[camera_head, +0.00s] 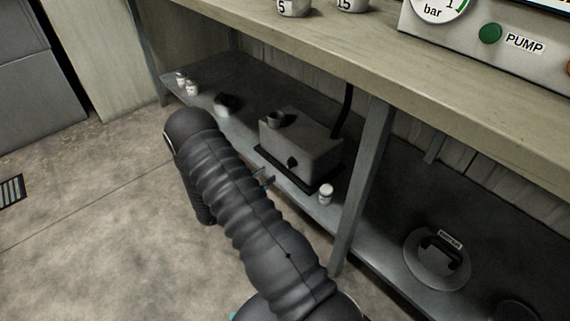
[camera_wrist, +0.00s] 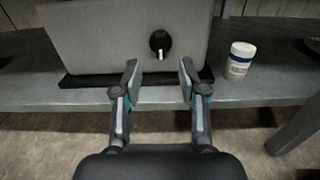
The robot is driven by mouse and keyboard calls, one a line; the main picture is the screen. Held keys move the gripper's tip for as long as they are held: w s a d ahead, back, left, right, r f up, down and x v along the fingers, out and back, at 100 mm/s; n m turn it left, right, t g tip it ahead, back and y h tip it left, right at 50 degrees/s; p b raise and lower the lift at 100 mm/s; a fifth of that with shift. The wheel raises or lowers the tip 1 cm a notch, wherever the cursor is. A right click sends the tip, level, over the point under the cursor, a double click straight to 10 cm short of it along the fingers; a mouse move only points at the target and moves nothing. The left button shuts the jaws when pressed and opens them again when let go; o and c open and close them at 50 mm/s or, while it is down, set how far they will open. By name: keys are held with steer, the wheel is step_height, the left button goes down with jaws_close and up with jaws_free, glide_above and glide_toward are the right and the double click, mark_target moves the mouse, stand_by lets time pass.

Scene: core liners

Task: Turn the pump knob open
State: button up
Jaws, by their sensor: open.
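The pump is a grey box (camera_head: 300,142) on a dark base on the low shelf under the bench. Its black knob (camera_head: 292,162) is on the front face. In the wrist view the knob (camera_wrist: 160,42) has a white mark pointing down. My gripper (camera_wrist: 159,68) is open and empty. Its two fingers stand in front of and below the knob in the picture, one to each side, apart from it. In the head view my arm hides most of the gripper, and only a small part shows by the shelf edge.
A white jar with a blue band (camera_wrist: 240,60) stands right of the pump. Small white jars (camera_head: 187,84) and a dark object (camera_head: 228,103) are at the shelf's left. A bench leg (camera_head: 362,185) stands right. A lidded round item (camera_head: 438,258) lies beyond it. The bench top (camera_head: 330,50) overhangs.

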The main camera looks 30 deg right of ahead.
mark_target(288, 162)
steer(key=w+d, duration=0.1)
steer(key=d, duration=0.8)
steer(key=shift+w, duration=0.15)
steer(key=shift+d, duration=0.1)
jaws_close()
